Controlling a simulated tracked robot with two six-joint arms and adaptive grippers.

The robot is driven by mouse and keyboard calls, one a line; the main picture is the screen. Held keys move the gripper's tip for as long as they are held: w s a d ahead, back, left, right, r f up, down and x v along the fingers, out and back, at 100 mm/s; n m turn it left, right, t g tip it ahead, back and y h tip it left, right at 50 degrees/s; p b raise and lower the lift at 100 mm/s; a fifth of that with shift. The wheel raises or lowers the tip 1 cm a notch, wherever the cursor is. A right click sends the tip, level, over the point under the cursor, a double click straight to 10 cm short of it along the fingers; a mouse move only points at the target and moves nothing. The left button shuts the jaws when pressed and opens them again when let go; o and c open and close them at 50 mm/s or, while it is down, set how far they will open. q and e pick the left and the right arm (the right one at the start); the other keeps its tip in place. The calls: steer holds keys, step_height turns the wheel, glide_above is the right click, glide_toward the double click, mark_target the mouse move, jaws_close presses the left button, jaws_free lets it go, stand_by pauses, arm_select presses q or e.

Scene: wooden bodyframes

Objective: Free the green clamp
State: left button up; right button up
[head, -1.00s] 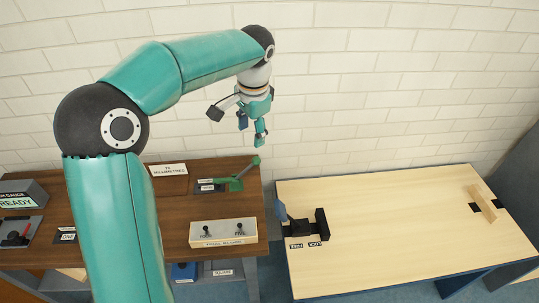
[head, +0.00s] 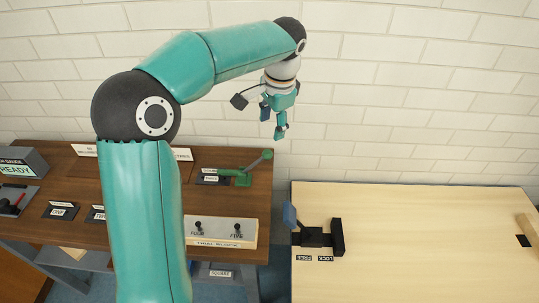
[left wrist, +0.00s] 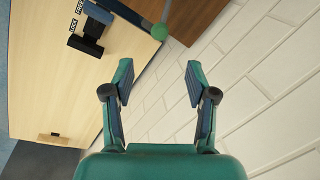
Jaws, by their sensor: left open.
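The green clamp (head: 243,176) sits near the back right corner of the dark brown table, its lever slanting up to the right and ending in a round knob. In the left wrist view the green knob (left wrist: 159,32) shows at the top, beyond the fingers. My left gripper (head: 273,120) is open and empty, in the air above the clamp and a little to its right in the head view. In the left wrist view its two fingers (left wrist: 159,80) are spread wide with nothing between them. My right gripper is not in view.
A pale wood table (head: 420,240) stands right, across a gap, bearing a black clamp (head: 315,238) with a blue-tipped lever and FREE and LOCK labels. A trial block (head: 222,231) lies in front of the green clamp. A white brick wall (head: 400,120) rises behind.

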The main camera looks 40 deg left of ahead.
mark_target(269, 151)
arm_select(q)
steer(key=f, duration=0.4)
steer(key=a+f, duration=0.1)
steer(key=f, duration=0.3)
steer(key=w+a+f, duration=0.1)
steer(key=f, duration=0.4)
steer(key=shift+a+f, duration=0.1)
steer(key=shift+a, duration=0.1)
jaws_close()
